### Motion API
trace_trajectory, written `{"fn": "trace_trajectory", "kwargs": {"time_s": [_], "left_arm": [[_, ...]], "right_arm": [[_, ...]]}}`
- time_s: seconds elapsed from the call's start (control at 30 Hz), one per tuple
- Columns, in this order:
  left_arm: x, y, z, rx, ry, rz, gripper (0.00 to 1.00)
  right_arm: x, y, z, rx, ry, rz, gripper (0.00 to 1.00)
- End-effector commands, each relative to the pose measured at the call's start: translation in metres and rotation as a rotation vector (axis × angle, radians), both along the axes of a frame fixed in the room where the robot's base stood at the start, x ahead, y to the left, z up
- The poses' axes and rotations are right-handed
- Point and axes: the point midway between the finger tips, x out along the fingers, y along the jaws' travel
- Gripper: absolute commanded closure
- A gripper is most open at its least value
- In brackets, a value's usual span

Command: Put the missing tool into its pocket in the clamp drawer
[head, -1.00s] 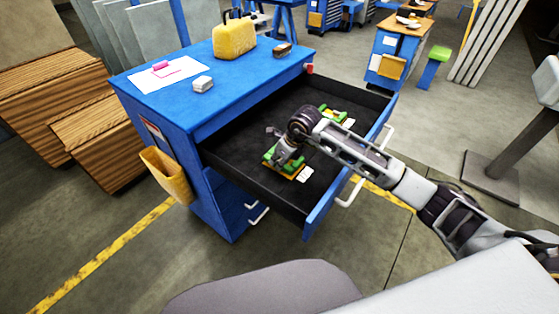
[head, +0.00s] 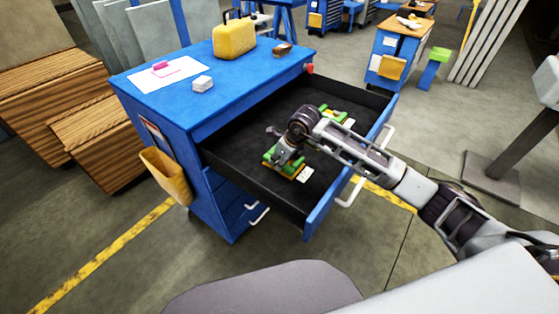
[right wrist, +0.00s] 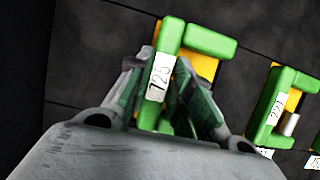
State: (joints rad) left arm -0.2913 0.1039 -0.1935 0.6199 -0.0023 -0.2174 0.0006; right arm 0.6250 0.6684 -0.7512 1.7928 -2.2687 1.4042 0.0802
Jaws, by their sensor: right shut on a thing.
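The open clamp drawer (head: 240,158) has a black liner. My right gripper (head: 283,158) is low inside it, shut on a green clamp (head: 297,167). In the right wrist view the fingers (right wrist: 163,75) press on both sides of this green clamp (right wrist: 167,47), which has a white label reading about 725. A yellow-orange pocket (right wrist: 202,66) shows under and beside it. I cannot tell whether the clamp is fully seated. A second green clamp (right wrist: 264,108), labelled about 221, lies on its own yellow pocket to the right. My left gripper is out of view.
Another green clamp (head: 333,115) lies farther back in the drawer. A white card (head: 305,174) is beside the held clamp. The blue cabinet top (head: 230,98) carries a yellow case (head: 234,40), paper and a white block (head: 203,84). The drawer's left part is clear.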

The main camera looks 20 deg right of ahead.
Motion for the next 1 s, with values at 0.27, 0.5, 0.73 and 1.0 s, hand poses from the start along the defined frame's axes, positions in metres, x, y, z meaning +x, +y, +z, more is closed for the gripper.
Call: {"fn": "trace_trajectory", "kwargs": {"time_s": [0.27, 0.5, 0.73, 1.0], "left_arm": [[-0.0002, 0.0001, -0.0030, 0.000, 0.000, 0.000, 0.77], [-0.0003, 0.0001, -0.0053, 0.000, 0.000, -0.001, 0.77], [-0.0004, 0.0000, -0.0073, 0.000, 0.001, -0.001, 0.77], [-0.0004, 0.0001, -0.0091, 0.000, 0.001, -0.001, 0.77]], "right_arm": [[0.0005, 0.0000, -0.0022, 0.000, -0.002, 0.000, 1.00], [0.0005, 0.0000, -0.0043, 0.000, -0.002, 0.000, 1.00], [0.0005, 0.0000, -0.0063, 0.000, -0.002, 0.000, 1.00], [0.0004, 0.0001, -0.0083, 0.000, -0.002, 0.000, 1.00]]}}
